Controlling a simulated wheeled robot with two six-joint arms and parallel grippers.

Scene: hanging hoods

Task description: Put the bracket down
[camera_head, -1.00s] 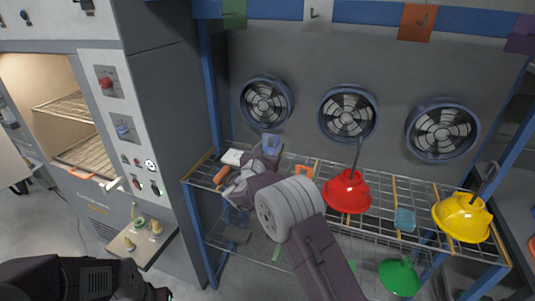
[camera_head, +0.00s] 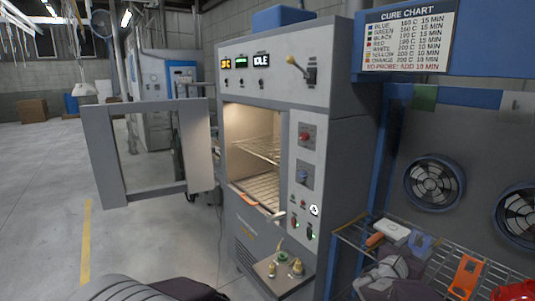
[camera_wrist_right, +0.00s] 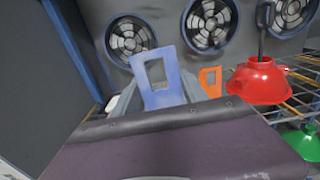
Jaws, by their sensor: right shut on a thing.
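A blue bracket with a rectangular opening (camera_wrist_right: 167,72) stands upright between the fingers of my right gripper (camera_wrist_right: 157,98) in the right wrist view. In the head view the blue bracket (camera_head: 421,244) shows at the lower right, just beyond my right gripper (camera_head: 392,264), over the wire rack. The gripper is shut on its lower part, which the fingers and wrist partly hide. I cannot tell whether the bracket touches the rack. An orange bracket (camera_head: 466,274) is to its right, apart from it. My left gripper is out of view.
A grey oven (camera_head: 262,140) stands with its door (camera_head: 150,150) swung open and wire shelves inside. A white object (camera_head: 391,230) lies on the rack (camera_head: 347,238) beside the bracket. Fans line the wall behind. Open floor lies left.

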